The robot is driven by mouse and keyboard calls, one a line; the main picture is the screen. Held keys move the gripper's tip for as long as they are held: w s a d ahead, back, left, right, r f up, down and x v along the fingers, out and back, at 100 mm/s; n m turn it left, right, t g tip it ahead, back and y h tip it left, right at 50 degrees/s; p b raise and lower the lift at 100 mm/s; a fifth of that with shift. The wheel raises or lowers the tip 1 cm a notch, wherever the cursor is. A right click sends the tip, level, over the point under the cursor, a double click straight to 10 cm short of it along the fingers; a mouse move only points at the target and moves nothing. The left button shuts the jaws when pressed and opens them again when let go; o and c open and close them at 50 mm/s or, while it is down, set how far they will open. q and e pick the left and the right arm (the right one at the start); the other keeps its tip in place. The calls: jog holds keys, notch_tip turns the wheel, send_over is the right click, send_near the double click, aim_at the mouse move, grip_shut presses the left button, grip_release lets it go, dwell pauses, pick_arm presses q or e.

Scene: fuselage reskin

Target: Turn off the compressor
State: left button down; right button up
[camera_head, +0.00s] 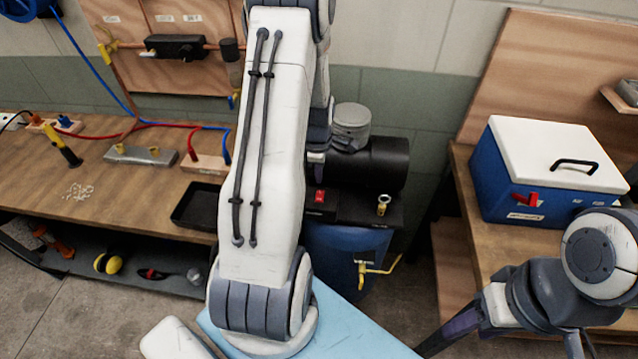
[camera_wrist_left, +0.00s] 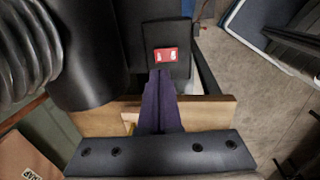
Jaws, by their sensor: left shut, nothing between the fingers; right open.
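The compressor has a blue tank (camera_head: 345,255), a black motor (camera_head: 375,165) and a small red switch (camera_head: 319,196) on a black box. The switch also shows in the left wrist view (camera_wrist_left: 166,55), red with white marks. My left gripper (camera_wrist_left: 161,76) is shut and empty, its purple fingertips just below the switch in that view. I cannot tell whether they touch it. In the head view my left arm's pale link hides the left gripper. My right gripper (camera_head: 458,328) is open at the lower right, away from the compressor and partly cut off.
A wooden workbench (camera_head: 120,190) with hoses and a black tray (camera_head: 197,205) stands at the left. A blue cooler with a white lid (camera_head: 550,160) sits on a wooden table at the right. A light-blue surface (camera_head: 350,325) lies in front. A brass fitting (camera_head: 383,204) stands beside the switch.

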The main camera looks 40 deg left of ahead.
aim_at(319, 192)
pick_arm(q)
jog(key=shift+w+a+f+p, duration=0.15)
jog(key=shift+f+p, duration=0.25)
jog(key=shift+f, duration=1.1)
jog(key=shift+w+a+f+p, duration=0.15)
jog(key=shift+f+p, duration=0.25)
jog(key=shift+f, duration=1.1)
pick_arm(e)
jog(key=shift+r, duration=1)
